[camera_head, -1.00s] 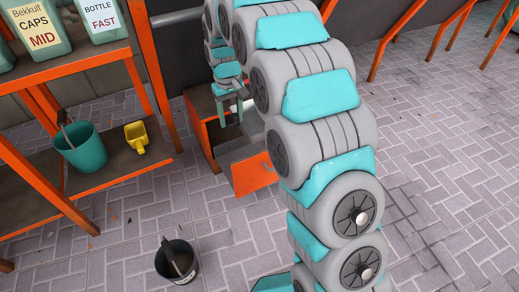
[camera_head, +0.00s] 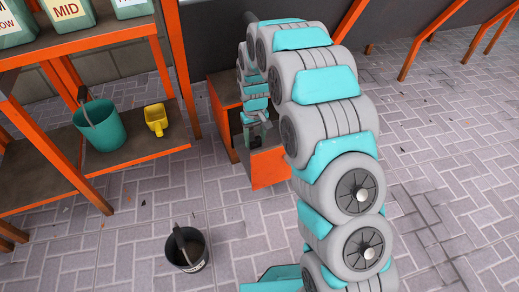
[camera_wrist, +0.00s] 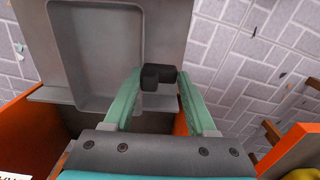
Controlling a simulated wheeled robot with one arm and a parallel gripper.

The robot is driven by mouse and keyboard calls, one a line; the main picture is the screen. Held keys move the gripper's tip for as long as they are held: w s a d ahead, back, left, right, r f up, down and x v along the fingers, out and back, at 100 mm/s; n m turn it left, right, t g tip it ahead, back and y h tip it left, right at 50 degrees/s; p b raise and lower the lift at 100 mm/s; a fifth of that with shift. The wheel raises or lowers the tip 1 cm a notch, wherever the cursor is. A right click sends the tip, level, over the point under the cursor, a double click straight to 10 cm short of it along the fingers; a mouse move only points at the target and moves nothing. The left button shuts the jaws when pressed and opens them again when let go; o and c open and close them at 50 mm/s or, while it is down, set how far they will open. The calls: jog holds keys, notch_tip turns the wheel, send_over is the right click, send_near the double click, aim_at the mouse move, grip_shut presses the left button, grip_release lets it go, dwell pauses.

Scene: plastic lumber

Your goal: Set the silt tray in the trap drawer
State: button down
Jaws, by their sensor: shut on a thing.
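In the wrist view, my gripper (camera_wrist: 158,85) has its two green fingers shut on a dark block-like grip. The grip appears to belong to the silt tray (camera_wrist: 160,25), a grey tray with a rounded rectangular hollow. In the head view, my gripper (camera_head: 257,138) is low over the open trap drawer (camera_head: 270,168), behind its orange front. The tray is mostly hidden there by my arm and the drawer front. Orange drawer or cabinet sides show beside the tray in the wrist view. I cannot tell whether the tray touches the drawer floor.
The orange-sided cabinet (camera_head: 222,112) stands against the dark wall. An orange rack at left holds a teal bucket (camera_head: 104,128) and a yellow scoop (camera_head: 156,118). A dark bucket (camera_head: 186,248) stands on the paved floor in front.

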aim_at(269, 141)
notch_tip(269, 141, down, 5)
jog(key=shift+f, duration=0.15)
dwell(0.3)
jog(key=shift+c, duration=1)
grip_release()
